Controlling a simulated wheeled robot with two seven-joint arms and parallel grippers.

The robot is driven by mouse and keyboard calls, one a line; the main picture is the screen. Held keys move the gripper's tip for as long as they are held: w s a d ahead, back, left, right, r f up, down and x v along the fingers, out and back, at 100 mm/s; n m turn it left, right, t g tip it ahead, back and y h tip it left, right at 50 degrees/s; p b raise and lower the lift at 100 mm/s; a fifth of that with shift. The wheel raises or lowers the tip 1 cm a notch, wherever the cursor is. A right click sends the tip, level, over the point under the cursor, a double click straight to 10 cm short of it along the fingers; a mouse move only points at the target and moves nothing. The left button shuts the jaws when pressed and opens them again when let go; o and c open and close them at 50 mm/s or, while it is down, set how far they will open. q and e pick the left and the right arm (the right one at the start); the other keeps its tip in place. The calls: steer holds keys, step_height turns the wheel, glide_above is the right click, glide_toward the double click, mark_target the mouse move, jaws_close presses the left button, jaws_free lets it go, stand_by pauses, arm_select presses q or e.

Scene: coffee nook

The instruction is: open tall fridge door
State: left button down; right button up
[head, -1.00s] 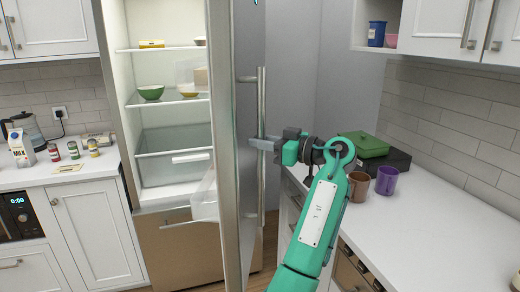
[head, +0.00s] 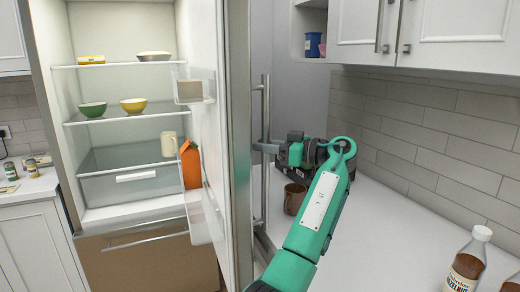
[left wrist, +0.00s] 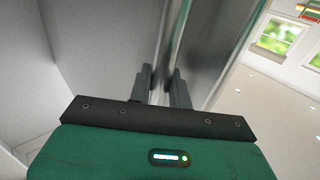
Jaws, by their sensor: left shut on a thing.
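The tall fridge door (head: 240,130) stands open, seen nearly edge-on in the head view, with the lit interior (head: 130,38) showing to its left. The long vertical handle (head: 265,105) is on the door's outer face. My left gripper (head: 266,147) is shut on this handle around its middle. In the left wrist view, the fingers (left wrist: 163,88) are on either side of the handle bar, close to the door's metal face. My right gripper is not in view.
Right of the door, a white counter (head: 390,235) carries a brown mug (head: 294,199) and a bottle (head: 467,262). Wall cabinets (head: 450,35) hang above.

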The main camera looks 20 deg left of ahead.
arm_select(q)
steer(key=shift+w+d, duration=0.25)
steer(key=shift+w, duration=0.05)
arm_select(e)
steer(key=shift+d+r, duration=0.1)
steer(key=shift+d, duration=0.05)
arm_select(q)
steer(key=c, duration=1.3)
jaws_free()
steer(key=shift+a, duration=0.1)
steer(key=shift+c, duration=0.2)
